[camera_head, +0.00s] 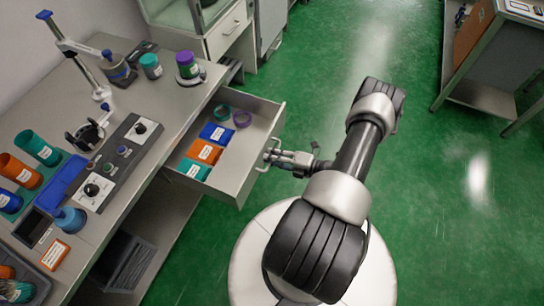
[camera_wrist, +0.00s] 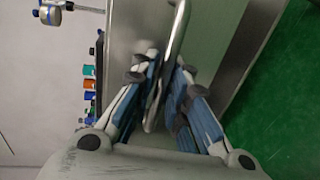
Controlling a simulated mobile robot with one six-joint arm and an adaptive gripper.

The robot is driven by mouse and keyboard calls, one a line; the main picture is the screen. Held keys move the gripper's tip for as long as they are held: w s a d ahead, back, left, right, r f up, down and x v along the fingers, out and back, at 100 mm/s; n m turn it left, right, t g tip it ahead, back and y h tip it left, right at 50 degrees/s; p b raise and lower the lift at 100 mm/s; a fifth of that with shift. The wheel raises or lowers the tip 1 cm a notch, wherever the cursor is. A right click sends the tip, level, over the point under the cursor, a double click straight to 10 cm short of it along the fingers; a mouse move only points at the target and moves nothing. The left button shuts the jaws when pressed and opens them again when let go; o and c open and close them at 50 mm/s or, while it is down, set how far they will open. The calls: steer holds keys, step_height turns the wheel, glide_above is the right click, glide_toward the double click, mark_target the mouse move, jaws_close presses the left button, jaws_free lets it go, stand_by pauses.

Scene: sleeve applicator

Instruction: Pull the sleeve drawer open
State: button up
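The sleeve drawer (camera_head: 243,178) is pulled well out from under the worktop in the head view, with its inside showing. Its bar handle (camera_wrist: 178,35) runs between my fingers in the wrist view. My gripper (camera_head: 274,157) is at the drawer's front, at the handle. In the wrist view, my gripper (camera_wrist: 166,68) has its two fingers on either side of the bar. The left finger is close against the bar, and a narrow gap shows on the right. Colored packs lie in the drawer: blue (camera_head: 217,134), orange (camera_head: 204,152) and teal (camera_head: 194,170). Rings lie behind them.
The worktop (camera_head: 140,180) holds a control panel (camera_head: 118,160), several colored cups and a stand arm (camera_head: 78,48). A cabinet (camera_head: 225,35) stands beyond the drawer. The green floor (camera_head: 430,190) is clear to the right, and another bench (camera_head: 490,60) stands at the far right.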

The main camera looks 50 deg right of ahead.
steer(key=o, duration=0.3)
steer(key=v, duration=1.2)
stand_by(0.4)
